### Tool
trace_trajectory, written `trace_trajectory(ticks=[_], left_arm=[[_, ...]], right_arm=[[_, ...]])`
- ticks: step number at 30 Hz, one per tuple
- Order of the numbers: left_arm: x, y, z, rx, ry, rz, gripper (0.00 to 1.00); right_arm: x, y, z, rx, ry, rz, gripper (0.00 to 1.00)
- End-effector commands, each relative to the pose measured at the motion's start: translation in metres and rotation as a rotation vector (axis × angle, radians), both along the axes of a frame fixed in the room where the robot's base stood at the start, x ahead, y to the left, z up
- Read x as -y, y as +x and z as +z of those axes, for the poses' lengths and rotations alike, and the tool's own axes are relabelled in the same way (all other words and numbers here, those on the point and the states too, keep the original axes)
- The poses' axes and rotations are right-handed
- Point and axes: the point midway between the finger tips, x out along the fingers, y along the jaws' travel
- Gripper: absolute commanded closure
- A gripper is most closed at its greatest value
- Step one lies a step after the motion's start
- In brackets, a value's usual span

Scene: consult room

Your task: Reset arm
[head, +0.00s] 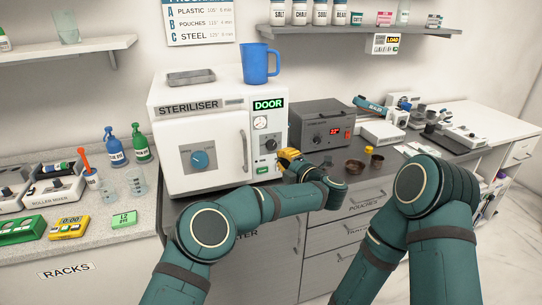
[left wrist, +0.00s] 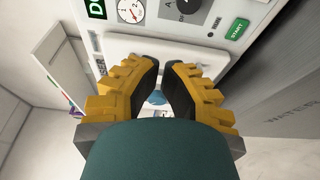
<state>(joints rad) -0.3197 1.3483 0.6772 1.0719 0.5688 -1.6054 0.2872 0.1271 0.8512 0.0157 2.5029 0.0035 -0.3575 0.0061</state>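My left gripper (head: 290,156) has yellow fingers and is in front of the lower right part of the steriliser (head: 210,158), beside its control panel. In the left wrist view my left gripper (left wrist: 162,66) has its two dark-padded fingers apart, with a narrow gap at the tips and nothing held. The steriliser's door (left wrist: 118,47) and blue dial (left wrist: 157,97) show beyond the fingers. My right arm (head: 425,190) is bent at the right. Its gripper cannot be made out.
A dark grey box (head: 322,124) with a red display stands right of the steriliser. Small brown bowls (head: 355,167) sit on the counter below it. A blue jug (head: 258,65) and a metal tray (head: 191,77) are on the steriliser. A roller mixer (head: 55,190) is at the left.

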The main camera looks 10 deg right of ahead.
Motion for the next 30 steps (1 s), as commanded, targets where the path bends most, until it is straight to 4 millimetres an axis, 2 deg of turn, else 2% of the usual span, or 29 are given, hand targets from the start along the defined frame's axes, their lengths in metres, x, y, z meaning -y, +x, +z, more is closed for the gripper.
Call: trace_trajectory(ticks=[4, 8, 11, 14, 16, 20, 24, 26, 30], left_arm=[[0.006, -0.003, -0.002, -0.003, 0.016, -0.017, 1.0], [0.008, 0.0, -0.014, -0.022, 0.107, -0.131, 1.0], [0.006, 0.0, -0.039, -0.068, 0.239, -0.287, 1.0], [-0.002, -0.009, -0.079, -0.151, 0.388, -0.464, 1.0], [-0.014, -0.023, -0.112, -0.227, 0.486, -0.586, 1.0], [-0.048, -0.064, -0.179, -0.404, 0.64, -0.801, 1.0], [-0.093, -0.125, -0.241, -0.602, 0.737, -1.004, 1.0], [-0.113, -0.155, -0.263, -0.687, 0.761, -1.083, 1.0], [-0.158, -0.231, -0.301, -0.879, 0.779, -1.259, 1.0]], right_arm=[[0.0, 0.0, 0.0, 0.0, 0.0, 0.0, 1.0], [0.0, 0.0, 0.0, 0.0, 0.0, 0.0, 1.0], [0.0, 0.0, 0.0, 0.0, 0.0, 0.0, 1.0], [0.0, 0.0, 0.0, 0.0, 0.0, 0.0, 1.0], [0.0, 0.0, 0.0, 0.0, 0.0, 0.0, 1.0], [0.0, 0.0, 0.0, 0.0, 0.0, 0.0, 1.0], [0.0, 0.0, 0.0, 0.0, 0.0, 0.0, 1.0], [0.0, 0.0, 0.0, 0.0, 0.0, 0.0, 1.0], [0.0, 0.0, 0.0, 0.0, 0.0, 0.0, 1.0]])
